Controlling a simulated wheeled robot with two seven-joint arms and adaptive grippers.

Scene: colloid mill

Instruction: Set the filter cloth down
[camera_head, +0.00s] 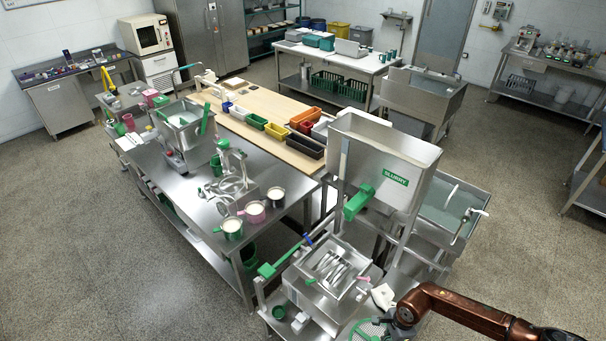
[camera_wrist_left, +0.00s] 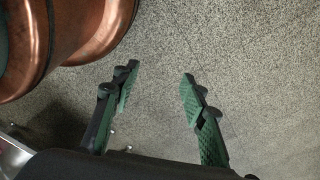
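A small white piece (camera_head: 383,296), which looks like the filter cloth, shows at the lower right in the head view. It is beside the slatted steel machine, just above my right wrist; I cannot tell whether it is held or resting. My right arm comes in from the right with its gripper (camera_head: 378,322) pointing left over a round green mesh (camera_head: 366,331). Its fingers are too small and covered to read. My left gripper (camera_wrist_left: 158,76) is open and empty above bare floor in the left wrist view. It is outside the head view.
The slatted steel machine (camera_head: 332,272) with a green handle stands left of my right gripper. A tall steel hopper (camera_head: 385,150) labelled slurry rises behind it. A steel bench (camera_head: 180,195) with several cups is further left. The floor at lower left is clear.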

